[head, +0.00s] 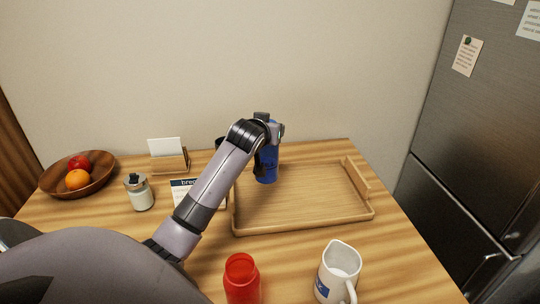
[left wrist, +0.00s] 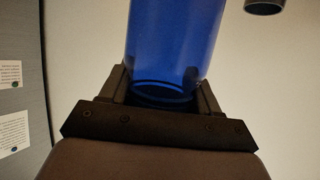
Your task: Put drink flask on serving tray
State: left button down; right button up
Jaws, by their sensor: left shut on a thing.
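A blue drink flask (head: 266,166) is upright at the left part of the wooden serving tray (head: 310,206) in the head view. My left gripper (head: 268,140) is shut on the flask near its upper part. In the left wrist view the blue flask (left wrist: 174,45) stands between the two fingers of my left gripper (left wrist: 162,92). I cannot tell whether the flask's base touches the tray or hovers just above it. My right gripper is not in view.
A red cup or bottle (head: 242,280) and a white mug (head: 338,271) stand in front of the tray. A glass jar (head: 139,193), a fruit bowl (head: 78,177) and a card holder (head: 169,158) are at left. The tray's middle and right are clear.

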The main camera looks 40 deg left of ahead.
aim_at(268, 152)
pick_arm(q)
notch_tip(268, 152, down, 7)
jog(key=shift+f, duration=0.2)
jog(key=shift+f+b, duration=0.1)
jog(key=shift+b, duration=0.2)
jog(key=shift+c, duration=1.2)
grip_release()
jog(key=v, duration=1.2)
jog(key=shift+p, duration=0.4)
